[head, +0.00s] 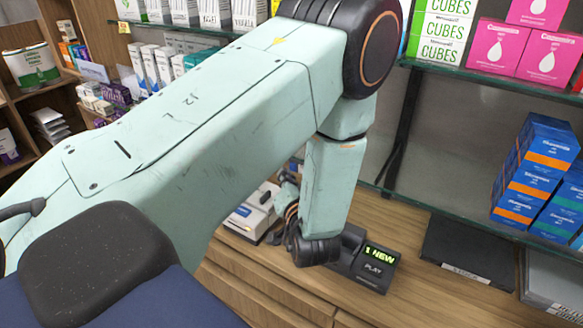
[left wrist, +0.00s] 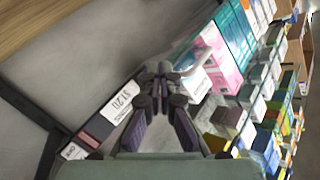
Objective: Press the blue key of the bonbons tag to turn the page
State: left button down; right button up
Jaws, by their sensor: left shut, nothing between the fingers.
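My left gripper (left wrist: 160,70) is shut and empty in the left wrist view, its fingertips together in front of a shelf edge. In the head view my left arm crosses the picture and mostly hides this gripper. A white price tag (left wrist: 121,102) with black figures and a dark reddish part beside it sits left of the fingers. A second white tag (left wrist: 75,151) lies lower left. I cannot read bonbons on either tag, and no blue key can be made out. My right gripper is not in view.
A black machine showing "1 NEW" (head: 375,268) stands on the wooden counter (head: 415,305) near my left wrist, beside a white device (head: 248,218). Glass shelves hold pink boxes (head: 497,47) and blue boxes (head: 540,165). Packed goods (left wrist: 237,35) line the right of the wrist view.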

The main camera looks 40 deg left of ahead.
pick_arm(q)
jog(key=shift+w, duration=0.25)
dwell(0.3)
jog(key=shift+w, duration=0.5)
dwell(0.5)
jog(key=shift+s, duration=0.15)
jog(key=shift+s+d, duration=0.1)
jog(key=shift+s, duration=0.65)
jog(key=shift+s, duration=0.15)
jog(key=s, duration=0.1)
jog(key=s+p, duration=0.1)
jog(key=s, duration=0.2)
jog(key=shift+s+d, duration=0.25)
jog(key=shift+s, duration=0.1)
